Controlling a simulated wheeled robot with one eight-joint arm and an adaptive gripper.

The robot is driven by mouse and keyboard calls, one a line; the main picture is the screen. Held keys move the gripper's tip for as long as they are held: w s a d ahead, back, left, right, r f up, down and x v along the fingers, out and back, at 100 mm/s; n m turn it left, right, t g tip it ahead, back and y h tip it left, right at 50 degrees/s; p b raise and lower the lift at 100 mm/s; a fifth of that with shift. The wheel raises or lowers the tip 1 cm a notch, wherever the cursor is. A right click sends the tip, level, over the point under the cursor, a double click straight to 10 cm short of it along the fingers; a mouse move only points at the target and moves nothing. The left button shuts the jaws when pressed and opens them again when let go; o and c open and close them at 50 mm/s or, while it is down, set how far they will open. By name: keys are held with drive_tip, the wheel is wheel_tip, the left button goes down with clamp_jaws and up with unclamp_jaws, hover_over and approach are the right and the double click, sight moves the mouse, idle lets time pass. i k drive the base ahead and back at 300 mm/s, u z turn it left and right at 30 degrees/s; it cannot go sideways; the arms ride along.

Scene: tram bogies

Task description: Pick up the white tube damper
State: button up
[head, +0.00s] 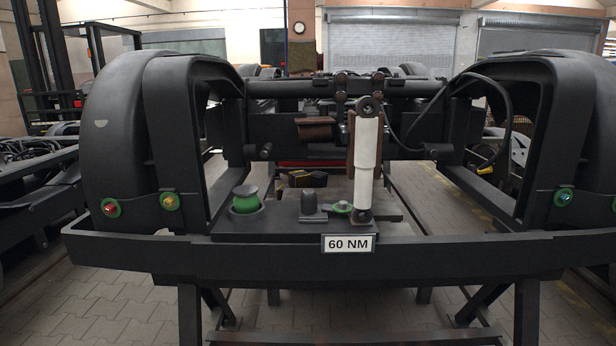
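The white tube damper (366,152) stands upright at the centre of the bogie frame in the head view. Its dark top eye meets a bracket under the dark cross tube. Its lower end comes down to a small dark fitting at the right end of the black plate (280,226), above the "60 NM" label (348,243). A brown strip shows behind and beside the damper. My gripper is not in view.
Large black arches (115,135) flank both sides. A dark cable (500,95) curves at right.

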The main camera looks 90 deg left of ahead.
sight(367, 124)
drive_tip(key=u, duration=3.25)
drive_tip(key=k, duration=1.3)
drive_tip(key=z, duration=0.55)
drive_tip(key=i, duration=0.85)
drive_tip(key=z, duration=0.45)
drive_tip(key=i, duration=1.15)
drive_tip(key=u, duration=0.2)
